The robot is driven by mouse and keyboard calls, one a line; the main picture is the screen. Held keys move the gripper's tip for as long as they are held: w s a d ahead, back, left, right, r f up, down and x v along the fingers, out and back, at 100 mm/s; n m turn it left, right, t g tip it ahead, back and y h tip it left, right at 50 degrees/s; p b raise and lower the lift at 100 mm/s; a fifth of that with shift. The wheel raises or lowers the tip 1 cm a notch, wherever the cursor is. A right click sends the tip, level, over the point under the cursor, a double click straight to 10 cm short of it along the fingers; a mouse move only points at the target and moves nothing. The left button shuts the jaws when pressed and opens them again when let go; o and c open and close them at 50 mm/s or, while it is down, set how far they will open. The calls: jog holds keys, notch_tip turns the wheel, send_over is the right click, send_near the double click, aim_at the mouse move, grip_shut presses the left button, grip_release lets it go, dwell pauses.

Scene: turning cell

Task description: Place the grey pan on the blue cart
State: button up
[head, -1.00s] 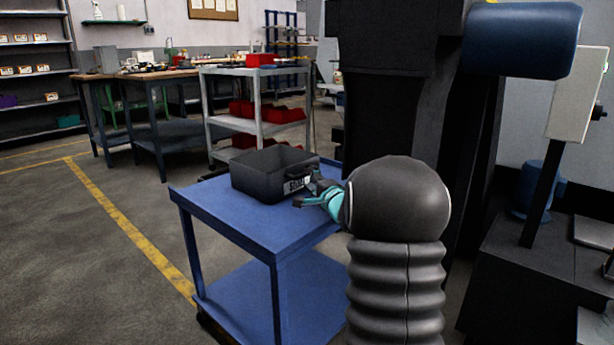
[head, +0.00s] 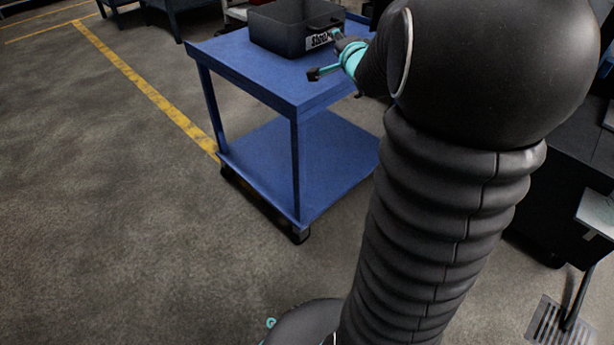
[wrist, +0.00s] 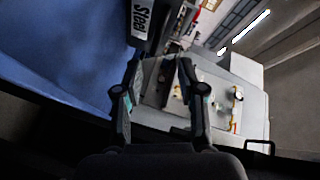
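The grey pan (head: 278,30) is a dark open box with a white label on its near side, partly cut off by the top of the head view. It sits on the top shelf of the blue cart (head: 235,65), toward the back right. My gripper (head: 325,54) is open beside the pan's labelled side, with one finger close to the label. In the wrist view my gripper (wrist: 158,62) has its fingers spread with nothing between them. The labelled pan (wrist: 155,32) stands just beyond the fingertips there, and the blue cart top (wrist: 60,75) fills the left.
The cart's lower shelf (head: 310,160) is empty. Open floor with a yellow line (head: 140,80) lies left of the cart. Dark machinery (head: 575,150) stands at the right. A pale machine surface with small items (wrist: 215,100) shows in the wrist view.

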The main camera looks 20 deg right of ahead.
jog(key=s+a+f+n+g+y, duration=0.1)
jog(key=s+a+n, duration=0.4)
jog(key=s, duration=0.6)
jog(key=s+a+f+n+g+y, duration=0.1)
jog(key=s+a+f+n+g, duration=0.3)
jog(key=s+a, duration=0.6)
jog(key=s+a+f+n+g+y, duration=0.1)
jog(key=s+a+f+n+g, duration=0.2)
jog(key=s, duration=0.8)
jog(key=a+n+g, duration=0.2)
jog(key=a+n, duration=0.2)
jog(key=a, duration=0.1)
jog(key=shift+s, duration=0.35)
